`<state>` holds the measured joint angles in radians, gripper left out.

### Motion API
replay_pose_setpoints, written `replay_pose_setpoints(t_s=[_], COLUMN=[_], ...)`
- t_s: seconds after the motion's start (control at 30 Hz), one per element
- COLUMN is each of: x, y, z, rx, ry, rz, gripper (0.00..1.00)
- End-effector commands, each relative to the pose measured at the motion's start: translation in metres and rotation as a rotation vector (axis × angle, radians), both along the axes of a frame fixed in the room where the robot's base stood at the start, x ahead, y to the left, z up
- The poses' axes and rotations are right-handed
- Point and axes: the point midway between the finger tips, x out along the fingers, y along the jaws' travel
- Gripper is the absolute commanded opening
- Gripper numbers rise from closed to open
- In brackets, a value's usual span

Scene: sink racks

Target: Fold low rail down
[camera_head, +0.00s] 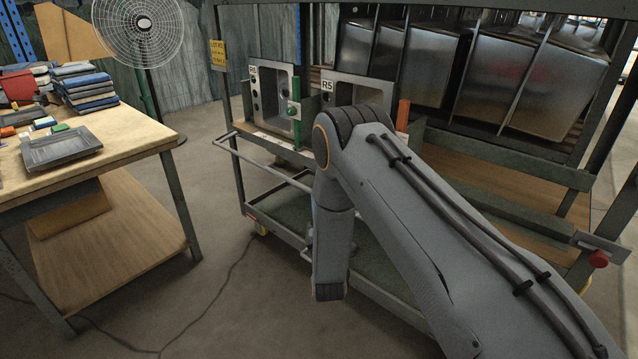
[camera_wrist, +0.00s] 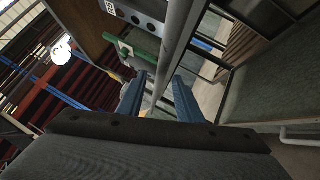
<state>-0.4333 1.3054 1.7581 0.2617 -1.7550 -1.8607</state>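The low rail (camera_head: 262,163) is a thin pale grey bar along the front of the rack, at about shelf height in the head view. Its right part runs behind my arm. In the wrist view a grey bar (camera_wrist: 176,45), which looks like this rail, runs down between the two blue fingers of my gripper (camera_wrist: 160,95). The fingers are apart, one on each side of the bar, with a visible gap. I cannot tell whether either finger touches it. My gripper is hidden behind my arm in the head view.
Sinks stand on the rack, including one tagged R5 (camera_head: 343,92), with a green upright post (camera_head: 295,112) beside it. A lower green deck (camera_head: 270,206) lies beneath. A red knob (camera_head: 599,259) is at right. A wooden table (camera_head: 120,140) stands left, with clear floor between.

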Motion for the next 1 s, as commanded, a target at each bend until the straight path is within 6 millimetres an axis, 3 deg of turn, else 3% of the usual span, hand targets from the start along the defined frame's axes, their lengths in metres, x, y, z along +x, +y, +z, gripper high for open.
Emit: replay_pose_setpoints(t_s=[0.23,0.5,0.9,1.0], x=[0.032,0.066,0.075,0.075], y=[-0.006,0.0,0.004,0.004], z=[0.009,0.017,0.019,0.019], rx=[0.002,0.0,0.0,0.0], ry=[-0.003,-0.001,0.001,0.001], rz=[-0.014,-0.012,-0.009,-0.009], gripper=[0.32,0.32,0.32,0.19])
